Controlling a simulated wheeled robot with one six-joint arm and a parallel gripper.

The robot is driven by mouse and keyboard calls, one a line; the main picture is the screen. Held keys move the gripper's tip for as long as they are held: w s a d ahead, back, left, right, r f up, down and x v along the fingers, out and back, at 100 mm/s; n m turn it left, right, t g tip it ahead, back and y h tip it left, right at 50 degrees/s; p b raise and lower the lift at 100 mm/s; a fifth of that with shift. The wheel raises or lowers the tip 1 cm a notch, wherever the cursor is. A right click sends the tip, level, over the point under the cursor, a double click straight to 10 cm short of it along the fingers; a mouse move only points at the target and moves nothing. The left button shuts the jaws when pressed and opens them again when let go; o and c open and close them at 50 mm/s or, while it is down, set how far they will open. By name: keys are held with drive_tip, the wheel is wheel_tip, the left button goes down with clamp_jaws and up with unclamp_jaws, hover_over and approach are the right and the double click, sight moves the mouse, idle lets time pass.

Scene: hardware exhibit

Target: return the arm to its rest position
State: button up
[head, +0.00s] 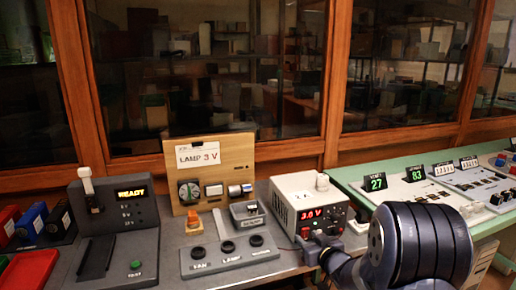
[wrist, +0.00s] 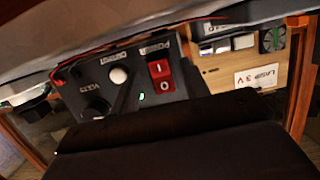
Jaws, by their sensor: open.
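My arm (head: 415,245) reaches in from the lower right of the head view. My gripper (head: 318,246) is at its left end, close in front of the white power supply (head: 306,205), whose red display reads 3.0 V. The arm and gripper hide the lower part of its front. In the wrist view a dark part of my gripper (wrist: 180,140) fills the bottom. Beyond it is a dark control panel with a red rocker switch (wrist: 161,76), a white round button (wrist: 119,75) and a black knob (wrist: 95,107). I cannot see whether the gripper touches the panel. It is open, and no held object shows.
A grey tester (head: 118,215) reading READY stands left, beside coloured bins (head: 30,222). A grey plate with several dark round sockets (head: 228,252) lies in the middle. A green table (head: 375,172) with numbered displays is at right.

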drive_tip(key=shift+r+g+h+p, duration=0.4)
drive_tip(key=shift+g+p, duration=0.5)
drive_tip(key=shift+p, duration=2.05)
